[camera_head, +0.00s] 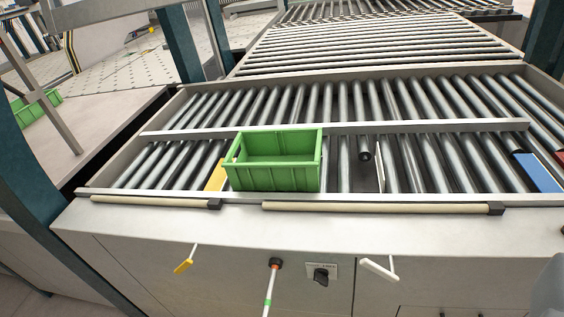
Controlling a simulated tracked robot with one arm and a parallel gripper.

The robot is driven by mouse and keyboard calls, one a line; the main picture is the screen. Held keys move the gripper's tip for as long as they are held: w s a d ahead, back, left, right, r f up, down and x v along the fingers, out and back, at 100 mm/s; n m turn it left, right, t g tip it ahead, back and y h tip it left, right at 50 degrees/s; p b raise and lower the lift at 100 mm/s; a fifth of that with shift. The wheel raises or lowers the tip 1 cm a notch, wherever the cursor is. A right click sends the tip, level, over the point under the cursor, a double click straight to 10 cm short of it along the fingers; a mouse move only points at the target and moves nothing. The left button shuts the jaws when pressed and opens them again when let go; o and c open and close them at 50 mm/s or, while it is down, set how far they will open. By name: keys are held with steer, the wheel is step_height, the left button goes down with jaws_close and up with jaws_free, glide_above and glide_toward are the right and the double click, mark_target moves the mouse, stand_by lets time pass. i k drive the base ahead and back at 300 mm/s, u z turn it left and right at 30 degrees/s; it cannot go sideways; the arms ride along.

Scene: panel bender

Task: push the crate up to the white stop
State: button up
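The green crate (272,177) is an open, ribbed box standing upright on the near roller lane, and it looks empty. A thin white upright plate, which looks like the white stop (381,168), stands among the rollers to the right of the crate. The crate and this plate are apart, with a few rollers and a dark gap between them. A yellow plate (215,177) stands close to the crate's left side; whether they touch I cannot tell. My gripper does not show clearly in this view.
A rail (420,126) divides the near lane from the far lane. Blue (538,173) and red (559,158) plates stand at the far right. A yellow lever (184,265), a white lever (379,268) and a banded rod (269,290) stick out from the front panel.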

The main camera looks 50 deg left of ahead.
mark_target(288, 160)
steer(key=z, duration=2.3)
steer(key=k, duration=1.1)
steer(key=u, duration=2.05)
steer(key=i, duration=0.7)
steer(key=u, duration=0.05)
